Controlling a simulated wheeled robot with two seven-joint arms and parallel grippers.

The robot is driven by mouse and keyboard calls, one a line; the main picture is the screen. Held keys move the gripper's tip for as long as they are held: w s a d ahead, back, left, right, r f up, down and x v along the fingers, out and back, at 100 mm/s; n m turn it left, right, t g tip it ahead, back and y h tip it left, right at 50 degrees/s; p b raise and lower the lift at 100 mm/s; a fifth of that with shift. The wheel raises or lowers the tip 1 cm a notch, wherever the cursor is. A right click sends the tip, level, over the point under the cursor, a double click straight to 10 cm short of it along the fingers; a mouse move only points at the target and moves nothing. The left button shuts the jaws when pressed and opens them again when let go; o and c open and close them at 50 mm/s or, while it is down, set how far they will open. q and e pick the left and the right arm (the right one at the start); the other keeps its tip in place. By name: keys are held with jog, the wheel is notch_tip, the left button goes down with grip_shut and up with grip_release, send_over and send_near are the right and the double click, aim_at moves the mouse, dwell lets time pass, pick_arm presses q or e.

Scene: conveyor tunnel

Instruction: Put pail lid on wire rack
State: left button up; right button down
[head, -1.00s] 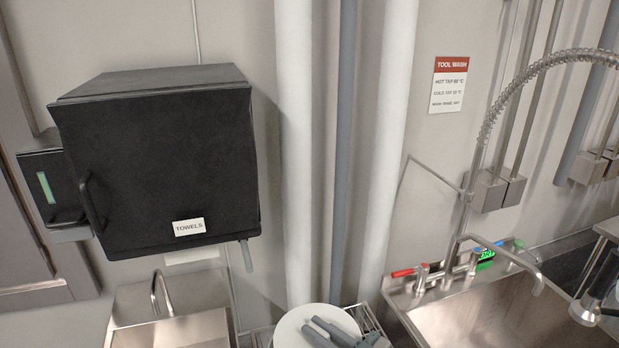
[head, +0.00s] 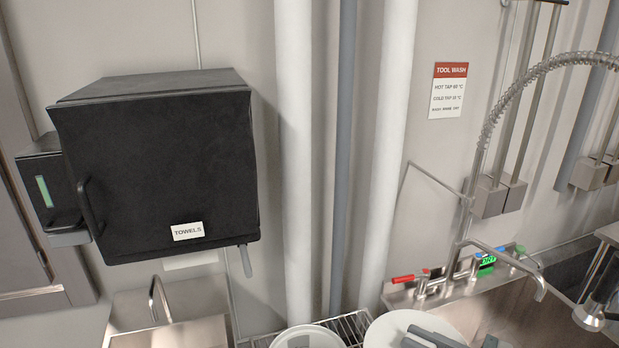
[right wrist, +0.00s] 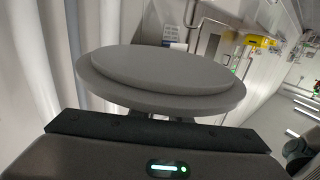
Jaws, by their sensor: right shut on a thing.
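The pail lid (head: 388,332), a flat white disc, shows at the bottom edge of the head view, partly cut off. My right gripper (head: 432,341) is shut on it; the grey fingers lie over its right part. In the right wrist view the lid (right wrist: 160,70) appears as a wide grey disc with a raised step, just beyond the gripper body. The wire rack (head: 350,325) lies at the bottom of the head view, left of and partly behind the lid. My left gripper is not in view.
A second round white thing (head: 308,336) is at the rack, cut off by the frame. A steel sink (head: 500,318) with taps and a spray hose stands right. A black towel box (head: 155,165) hangs left above a small basin (head: 190,310). Vertical pipes (head: 295,160) run behind the rack.

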aim_at(406, 311)
jog(key=shift+f, duration=0.1)
dwell(0.3)
jog(key=w+f+m+t+h+b, duration=0.1)
jog(key=w+m+t+h, duration=0.1)
jog(key=h, duration=0.1)
jog(key=w+a+f+m+t+h+b, duration=0.1)
jog(key=f+m+t+h, duration=0.1)
jog(key=m+h, duration=0.1)
jog(key=w+f+m+t+h+b, duration=0.2)
jog(key=m+h, duration=0.1)
jog(key=h, duration=0.1)
jog(key=shift+w+a+f+t, duration=0.1)
jog(key=shift+w+a+t, duration=0.2)
jog(key=shift+a+t, duration=0.1)
jog(key=shift+s+d+r+m+t+h+b, duration=0.15)
jog(key=shift+d+r+m+h, duration=0.2)
jog(key=shift+h, duration=0.4)
jog(key=shift+d+r+m+t+h+b, duration=0.1)
jog(key=shift+d+r+m+h+b, duration=0.2)
jog(key=shift+m+h, duration=0.4)
jog(key=shift+s+d+r+m+t+h+b, duration=0.15)
jog(key=shift+r+m+h, duration=0.25)
jog(key=shift+h, duration=0.45)
jog(key=shift+d, duration=0.1)
